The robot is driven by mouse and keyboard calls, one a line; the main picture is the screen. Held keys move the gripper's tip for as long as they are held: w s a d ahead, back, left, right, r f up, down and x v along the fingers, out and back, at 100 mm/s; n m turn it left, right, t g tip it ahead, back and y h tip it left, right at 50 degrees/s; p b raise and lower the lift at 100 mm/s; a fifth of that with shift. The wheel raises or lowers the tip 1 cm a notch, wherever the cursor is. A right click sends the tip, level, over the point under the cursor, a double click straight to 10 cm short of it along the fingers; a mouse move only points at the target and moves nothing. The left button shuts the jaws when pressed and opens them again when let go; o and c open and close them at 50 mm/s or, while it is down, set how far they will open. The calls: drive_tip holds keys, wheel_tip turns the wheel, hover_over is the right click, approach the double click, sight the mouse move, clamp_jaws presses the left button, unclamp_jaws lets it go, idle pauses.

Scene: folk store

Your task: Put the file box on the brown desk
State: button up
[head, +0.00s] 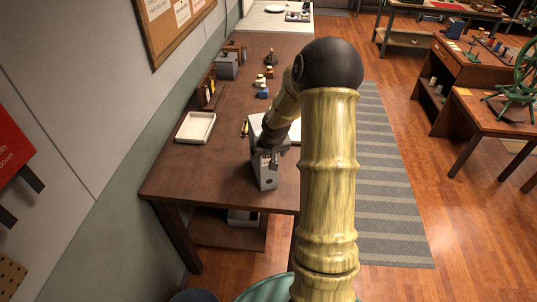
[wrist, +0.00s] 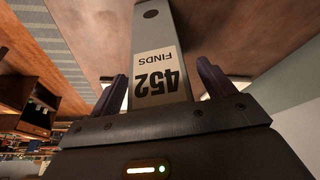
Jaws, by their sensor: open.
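The grey file box (head: 265,180) stands upright at the front right part of the brown desk (head: 215,180) and appears to rest on its top. In the wrist view the box (wrist: 158,25) shows a label reading "452 FINDS" and a round hole in its spine. My gripper (head: 271,150) is at the upper part of the box. In the wrist view the open fingers of my gripper (wrist: 162,88) are on either side of the box, with gaps beside it. My arm hides part of the desk behind the box.
A white tray (head: 195,127) lies on the desk to the left. Small bottles (head: 263,86) and a grey box (head: 227,66) stand farther back. A pinboard (head: 175,22) hangs on the left wall. A striped rug (head: 385,190) covers the floor on the right.

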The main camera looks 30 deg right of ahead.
drive_tip(key=shift+r, duration=0.1)
drive_tip(key=v, duration=1.1)
drive_tip(key=shift+r, duration=0.4)
drive_tip(key=shift+s+a, duration=0.1)
drive_tip(key=shift+a, duration=0.05)
drive_tip(key=s+a+f+n+g, duration=0.1)
drive_tip(key=s+a+f+n, duration=0.1)
drive_tip(key=s+a, duration=1.4)
drive_tip(key=shift+s+g+y, duration=0.4)
drive_tip(key=shift+s, duration=0.05)
